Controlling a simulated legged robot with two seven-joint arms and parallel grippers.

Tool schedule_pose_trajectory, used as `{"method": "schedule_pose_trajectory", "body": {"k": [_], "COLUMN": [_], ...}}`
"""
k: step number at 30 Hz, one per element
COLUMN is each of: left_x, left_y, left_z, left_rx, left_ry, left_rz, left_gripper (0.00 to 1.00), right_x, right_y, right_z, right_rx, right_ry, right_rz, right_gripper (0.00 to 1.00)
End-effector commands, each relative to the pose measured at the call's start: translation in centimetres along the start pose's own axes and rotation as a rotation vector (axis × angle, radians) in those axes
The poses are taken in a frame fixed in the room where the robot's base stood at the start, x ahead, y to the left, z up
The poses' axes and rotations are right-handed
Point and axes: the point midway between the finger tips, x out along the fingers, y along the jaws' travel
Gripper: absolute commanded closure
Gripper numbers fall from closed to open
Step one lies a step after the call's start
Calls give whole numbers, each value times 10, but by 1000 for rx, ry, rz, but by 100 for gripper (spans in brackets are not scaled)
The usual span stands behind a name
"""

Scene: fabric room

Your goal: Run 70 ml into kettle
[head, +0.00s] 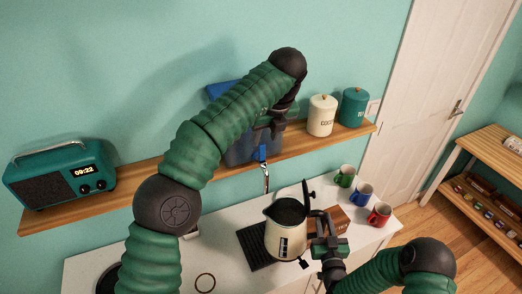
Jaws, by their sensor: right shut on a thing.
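The cream kettle (285,241) stands on the white counter, its dark mouth open and its black lid raised. My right gripper (318,232) is shut on the kettle's handle side. A blue water container (240,150) stands on the wooden shelf, partly hidden behind my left arm. Its blue tap (263,152) hangs over the shelf edge, above and left of the kettle's mouth. A thin pale streak below the tap may be its spout or water; I cannot tell. My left gripper (273,128) is beside the container, just above the tap; its fingers are too dark to read.
A teal radio (60,178) and two canisters, cream (321,116) and teal (354,107), stand on the shelf (130,182). Green (345,176), blue (361,194) and red (379,215) mugs stand right of the kettle. A dark ridged mat (256,243) lies beside the kettle.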

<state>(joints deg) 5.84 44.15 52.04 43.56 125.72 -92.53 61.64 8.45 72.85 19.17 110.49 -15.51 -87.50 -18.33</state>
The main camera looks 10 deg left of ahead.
Motion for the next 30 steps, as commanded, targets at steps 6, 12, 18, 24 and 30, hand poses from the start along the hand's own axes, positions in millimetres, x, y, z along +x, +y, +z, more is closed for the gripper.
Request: {"method": "schedule_pose_trajectory", "body": {"k": [6, 12, 18, 24, 30], "left_x": [55, 83, 87, 87, 87], "left_y": [-1, -1, 0, 0, 0], "left_z": [0, 1, 1, 1, 1], "left_rx": [3, 2, 2, 2, 3], "left_ry": [-1, -4, -5, -5, -5], "left_rz": [4, 1, 0, 1, 2], "left_gripper": [60, 60, 60, 73, 99], "right_x": [1, 1, 1, 1, 1], "right_y": [2, 1, 1, 1, 1], "right_z": [-2, -3, -3, -3, -3], "right_rx": [3, 3, 3, 3, 3], "right_ry": [7, 7, 8, 7, 7], "right_rz": [2, 2, 1, 1, 1], "right_gripper": [100, 100, 100, 100, 100]}}
